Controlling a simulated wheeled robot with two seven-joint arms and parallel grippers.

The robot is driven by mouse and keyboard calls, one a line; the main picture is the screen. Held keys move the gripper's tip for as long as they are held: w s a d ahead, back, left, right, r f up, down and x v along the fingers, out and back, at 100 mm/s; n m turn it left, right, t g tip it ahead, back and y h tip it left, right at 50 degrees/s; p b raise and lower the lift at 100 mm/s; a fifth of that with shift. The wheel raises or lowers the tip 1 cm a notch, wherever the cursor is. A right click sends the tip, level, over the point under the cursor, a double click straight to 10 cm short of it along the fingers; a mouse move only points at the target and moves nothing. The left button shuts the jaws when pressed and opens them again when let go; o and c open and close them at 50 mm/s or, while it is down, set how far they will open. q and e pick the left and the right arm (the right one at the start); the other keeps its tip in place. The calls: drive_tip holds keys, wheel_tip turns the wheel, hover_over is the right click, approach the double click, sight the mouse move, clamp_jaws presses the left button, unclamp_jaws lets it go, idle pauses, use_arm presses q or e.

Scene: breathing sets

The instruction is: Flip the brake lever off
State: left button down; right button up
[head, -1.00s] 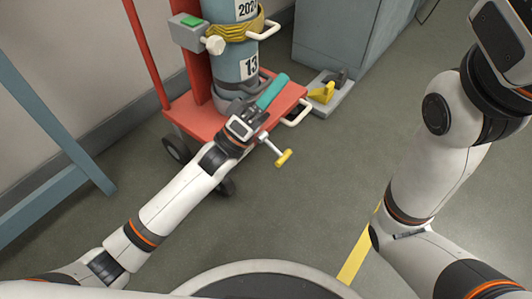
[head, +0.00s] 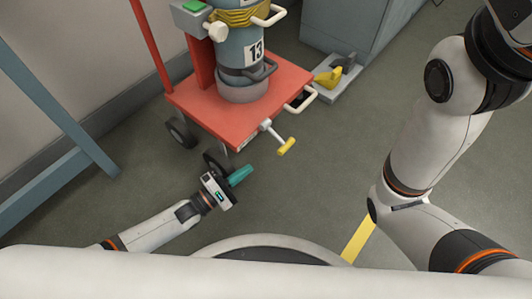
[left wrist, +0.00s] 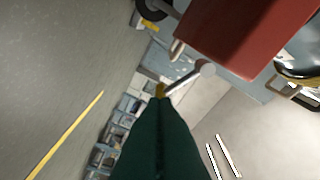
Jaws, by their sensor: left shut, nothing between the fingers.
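The brake lever (head: 276,137) is a light metal rod with a yellow tip at the front edge of the red cart (head: 190,97). In the head view it slants down and right, away from the deck. My left gripper (head: 250,168) has teal fingers, shut and empty, low in front of the cart and left of the lever tip. In the left wrist view the shut fingers (left wrist: 160,102) point up toward the lever (left wrist: 183,79); its yellow tip appears just beyond the fingertips. I cannot tell whether they touch. My right gripper is out of view.
The cart carries a blue-grey cylinder (head: 238,58) marked 13. Its wheel (head: 181,133) stands near my left gripper. A yellow wedge (head: 328,77) sits on a grey plate beside a grey cabinet (head: 345,30). A blue frame (head: 60,115) stands left. The floor right of the lever is clear.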

sight(286, 146)
use_arm(q)
drive_tip(key=b+x, duration=0.5)
drive_tip(key=x, duration=0.5)
drive_tip(key=shift+s, duration=0.1)
